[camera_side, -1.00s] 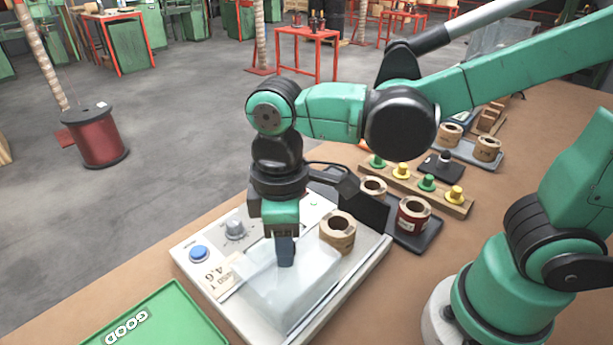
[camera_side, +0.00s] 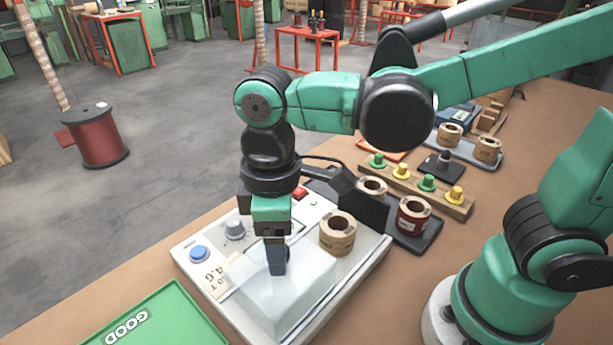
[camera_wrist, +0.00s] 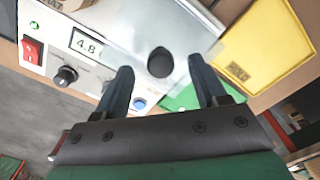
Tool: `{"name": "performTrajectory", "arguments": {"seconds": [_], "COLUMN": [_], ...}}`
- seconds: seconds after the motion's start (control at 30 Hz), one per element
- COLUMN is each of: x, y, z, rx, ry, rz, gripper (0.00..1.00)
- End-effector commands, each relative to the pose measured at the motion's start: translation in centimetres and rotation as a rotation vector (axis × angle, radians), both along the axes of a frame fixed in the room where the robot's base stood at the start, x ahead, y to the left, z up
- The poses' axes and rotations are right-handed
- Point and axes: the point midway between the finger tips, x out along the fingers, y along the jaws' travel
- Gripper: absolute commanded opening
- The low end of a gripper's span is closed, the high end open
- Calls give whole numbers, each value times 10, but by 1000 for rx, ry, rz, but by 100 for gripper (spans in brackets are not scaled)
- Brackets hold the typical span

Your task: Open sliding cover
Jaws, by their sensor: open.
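The sliding cover (camera_side: 312,291) is a clear, box-like lid over the near end of the white test device (camera_side: 350,282). In the wrist view the clear cover (camera_wrist: 188,28) bears a round black knob (camera_wrist: 160,63). My gripper (camera_side: 277,272) is over the cover in the side view, pointing down. In the wrist view my gripper (camera_wrist: 163,78) is open, with its two dark fingers apart and the knob between and just ahead of their tips. In the side view the knob is hidden behind the fingers, and contact cannot be told.
A coil (camera_side: 338,232) stands on the device beside the cover. The panel has a blue button (camera_side: 199,254), a grey dial (camera_side: 235,228) and a display (camera_wrist: 86,44). A green GOOD tray (camera_side: 165,322) lies at the left, and a yellow tray (camera_wrist: 262,40) shows in the wrist view.

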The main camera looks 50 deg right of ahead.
Motion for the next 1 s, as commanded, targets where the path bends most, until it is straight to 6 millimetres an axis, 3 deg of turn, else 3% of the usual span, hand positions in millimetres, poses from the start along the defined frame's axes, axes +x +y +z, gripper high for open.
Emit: {"name": "performTrajectory", "arguments": {"seconds": [0.33,0.77,0.87,1.0], "x": [0,0,4,16], "y": [0,-1,-13,-53], "z": [39,45,43,33], "rx": [0,2,25,104], "ry": [-1,-4,-45,-206], "rz": [0,-5,-70,-301], "gripper": [65,65,65,65]}}
